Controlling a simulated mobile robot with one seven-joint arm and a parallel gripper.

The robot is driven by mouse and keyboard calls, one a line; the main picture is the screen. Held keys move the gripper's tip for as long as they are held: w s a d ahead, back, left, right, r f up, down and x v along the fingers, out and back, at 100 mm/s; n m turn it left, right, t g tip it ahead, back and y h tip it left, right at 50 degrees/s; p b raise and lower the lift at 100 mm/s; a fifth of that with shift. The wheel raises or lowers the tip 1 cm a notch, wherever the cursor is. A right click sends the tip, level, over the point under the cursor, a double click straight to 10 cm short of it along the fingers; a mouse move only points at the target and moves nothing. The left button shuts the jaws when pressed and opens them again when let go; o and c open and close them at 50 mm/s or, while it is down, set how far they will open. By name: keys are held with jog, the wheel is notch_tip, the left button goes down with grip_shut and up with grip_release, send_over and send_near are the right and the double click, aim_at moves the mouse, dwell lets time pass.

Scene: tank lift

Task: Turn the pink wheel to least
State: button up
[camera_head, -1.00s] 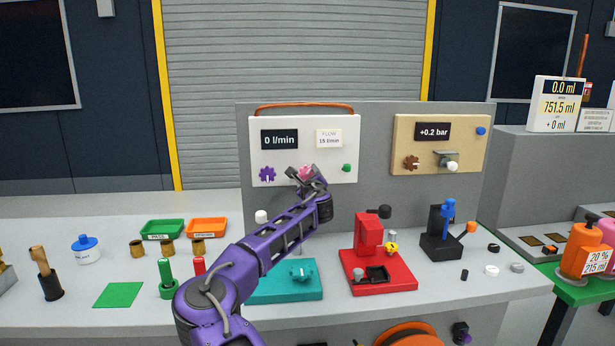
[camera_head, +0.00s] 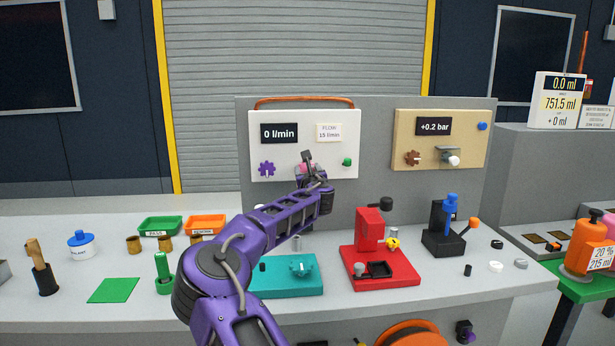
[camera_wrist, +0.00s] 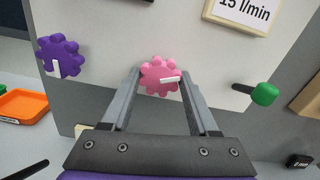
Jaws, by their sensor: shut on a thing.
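The pink wheel (camera_wrist: 160,77) sits on the white panel (camera_head: 335,118), with a white pointer mark aimed right in the wrist view. In the head view it (camera_head: 303,169) is mostly hidden behind my gripper. My gripper (camera_wrist: 161,82) has one finger on each side of the wheel's rim and is shut on it. In the head view my gripper (camera_head: 308,168) is at the lower middle of the panel. The panel's display (camera_head: 279,133) reads 0 l/min, and a label (camera_head: 329,132) beside it reads 15 l/min.
A purple wheel (camera_head: 267,169) is left of the pink one and a green knob (camera_head: 347,162) is right. A tan panel (camera_head: 440,140) reads +0.2 bar. Below stand a teal block (camera_head: 285,280) and a red machine (camera_head: 375,250) on the bench.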

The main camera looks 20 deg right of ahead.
jog(key=m+b, duration=0.2)
jog(key=m, duration=2)
jog(key=shift+m, duration=0.4)
jog(key=o, duration=1.4)
jog(key=shift+c, duration=0.2)
jog(key=shift+s, duration=0.15)
jog(key=v, duration=1.7)
jog(key=shift+r, duration=0.1)
